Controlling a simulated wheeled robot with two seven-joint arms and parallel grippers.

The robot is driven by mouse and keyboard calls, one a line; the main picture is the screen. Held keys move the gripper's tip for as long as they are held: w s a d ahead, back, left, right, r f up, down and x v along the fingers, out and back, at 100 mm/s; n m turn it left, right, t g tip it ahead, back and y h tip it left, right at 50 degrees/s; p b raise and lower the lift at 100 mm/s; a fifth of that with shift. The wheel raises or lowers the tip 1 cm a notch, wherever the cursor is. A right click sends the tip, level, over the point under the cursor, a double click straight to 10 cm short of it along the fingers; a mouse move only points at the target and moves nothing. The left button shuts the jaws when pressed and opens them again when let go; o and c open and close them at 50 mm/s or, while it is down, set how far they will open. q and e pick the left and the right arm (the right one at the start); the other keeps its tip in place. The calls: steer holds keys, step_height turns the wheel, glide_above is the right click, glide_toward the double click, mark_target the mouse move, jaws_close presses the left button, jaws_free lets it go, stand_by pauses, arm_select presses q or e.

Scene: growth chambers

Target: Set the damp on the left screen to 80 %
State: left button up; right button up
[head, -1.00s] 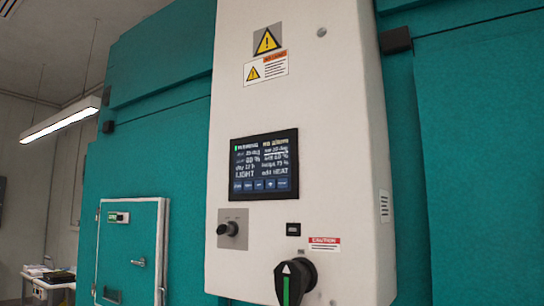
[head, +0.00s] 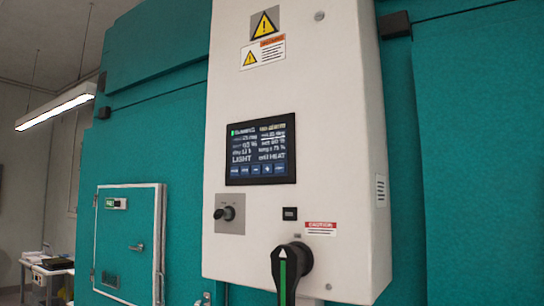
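A dark screen (head: 261,149) is set in the front of a white control box (head: 340,120), in the middle of the head view. It shows two columns of small white text, with a row of blue buttons along its bottom edge. The left column ends in a word like LIGHT and the right one in HEAT. The percent figures are too blurred to read surely. Neither of my grippers is in view.
Below the screen are a small black knob (head: 226,213) and a large black rotary switch with a green stripe (head: 289,270). A teal chamber wall (head: 160,130) stands behind the box. A small white-framed door (head: 127,245) is at lower left.

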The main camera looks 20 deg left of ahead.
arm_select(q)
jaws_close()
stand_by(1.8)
